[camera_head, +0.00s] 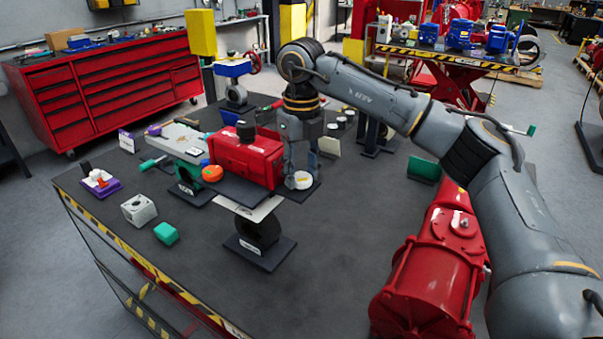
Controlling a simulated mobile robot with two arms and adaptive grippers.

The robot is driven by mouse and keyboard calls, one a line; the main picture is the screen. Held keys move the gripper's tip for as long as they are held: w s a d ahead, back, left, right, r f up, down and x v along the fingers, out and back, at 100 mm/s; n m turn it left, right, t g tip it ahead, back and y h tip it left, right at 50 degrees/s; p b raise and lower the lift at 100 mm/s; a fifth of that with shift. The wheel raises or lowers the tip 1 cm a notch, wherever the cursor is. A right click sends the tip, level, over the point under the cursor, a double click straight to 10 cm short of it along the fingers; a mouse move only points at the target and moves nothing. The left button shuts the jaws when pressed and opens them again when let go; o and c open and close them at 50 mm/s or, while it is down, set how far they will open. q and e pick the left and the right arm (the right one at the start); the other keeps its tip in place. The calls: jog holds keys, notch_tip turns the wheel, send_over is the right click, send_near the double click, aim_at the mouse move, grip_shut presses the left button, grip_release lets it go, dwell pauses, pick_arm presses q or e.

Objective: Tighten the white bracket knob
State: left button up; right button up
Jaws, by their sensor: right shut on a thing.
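The red valve actuator (247,158) stands on a dark stand near the middle of the table. The white bracket knob (301,181) is at its right end, low down. My right gripper (296,168) points down from above, beside the actuator's right end. Its fingers are shut on the white knob, partly hiding it. The fingertips are small, so their exact contact is hard to see. My left gripper is not in view.
The dark table (330,240) is clear in front of the stand. A white block (138,209), a green block (166,233) and an orange round part (212,174) are to the left. A large red cylinder unit (430,285) is at the right front.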

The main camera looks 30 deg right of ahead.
jog(key=shift+m, duration=0.6)
jog(key=o, duration=1.1)
jog(key=shift+o, duration=0.2)
